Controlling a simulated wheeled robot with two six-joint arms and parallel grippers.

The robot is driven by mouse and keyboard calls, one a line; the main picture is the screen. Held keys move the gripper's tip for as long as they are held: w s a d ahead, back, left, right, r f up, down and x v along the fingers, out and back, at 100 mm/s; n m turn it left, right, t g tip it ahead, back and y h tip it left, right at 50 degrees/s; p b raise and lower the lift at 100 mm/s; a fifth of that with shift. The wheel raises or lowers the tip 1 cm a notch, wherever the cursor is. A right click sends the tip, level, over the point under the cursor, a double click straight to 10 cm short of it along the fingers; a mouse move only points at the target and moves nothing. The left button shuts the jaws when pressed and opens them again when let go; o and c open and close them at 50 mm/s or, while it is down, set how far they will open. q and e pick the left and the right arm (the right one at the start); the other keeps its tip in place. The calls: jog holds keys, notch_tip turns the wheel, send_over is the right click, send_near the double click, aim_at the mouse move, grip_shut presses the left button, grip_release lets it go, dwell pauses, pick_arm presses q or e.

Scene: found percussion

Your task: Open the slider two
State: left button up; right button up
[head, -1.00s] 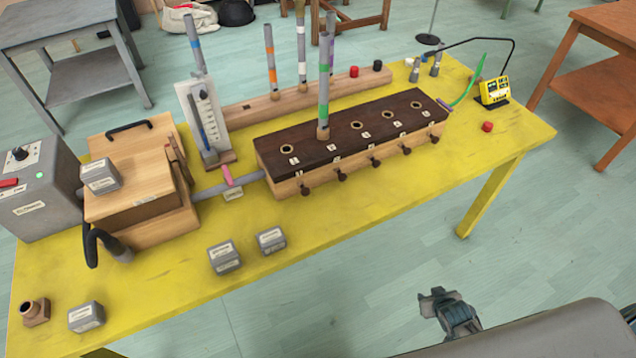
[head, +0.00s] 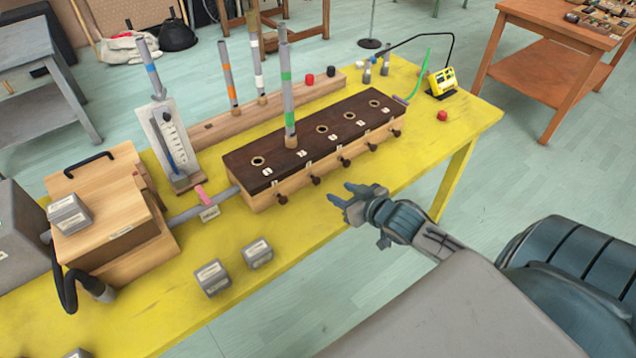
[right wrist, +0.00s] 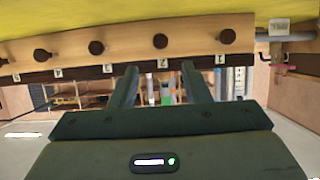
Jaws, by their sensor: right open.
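The wind chest (head: 255,192) is a long wooden box with a dark top on the yellow table. A row of dark slider knobs sticks out of its front. Slider two's knob (head: 315,181) is second from the pipe end and appears pushed out like its neighbours. My right gripper (head: 353,193) is open and empty, in front of the chest and apart from it. In the right wrist view, which is upside down, slider two's knob (right wrist: 160,41) shows above and between the open fingers (right wrist: 163,78), near the label 2. My left gripper is not in view.
Slider one's knob (head: 282,199) and slider three's knob (head: 344,163) flank it closely. A striped pipe (head: 288,95) stands upright on the chest. Grey weights (head: 257,253) lie at the table's front, left of my gripper. The space before the chest is clear.

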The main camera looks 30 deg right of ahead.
aim_at(318, 181)
jog(key=x, duration=1)
jog(key=shift+s+f, duration=0.1)
jog(key=shift+c, duration=0.2)
